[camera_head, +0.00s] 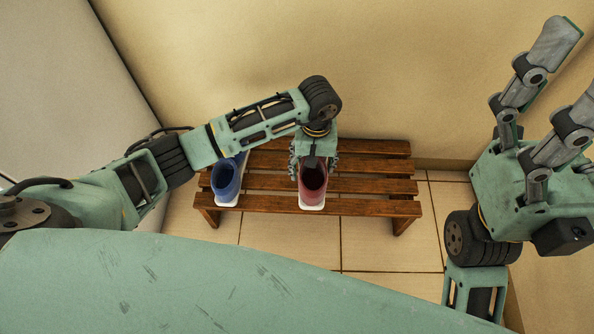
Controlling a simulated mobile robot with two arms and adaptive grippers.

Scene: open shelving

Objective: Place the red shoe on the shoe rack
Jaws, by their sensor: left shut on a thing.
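The red shoe (312,186) is on or just above the front slats of the wooden shoe rack (372,186), near its middle, with its opening facing up and its white sole edge toward me. I cannot tell whether its sole touches the slats. My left gripper (314,164) reaches over from the left and is shut on the red shoe, hiding its far part. My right gripper (548,92) is raised at the right side, its fingers spread open and empty, away from the rack.
A blue shoe (226,180) with a white sole stands on the left part of the rack. The slats to the right of the red shoe are bare. A beige wall (380,60) rises behind the rack, and tiled floor (290,240) lies in front.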

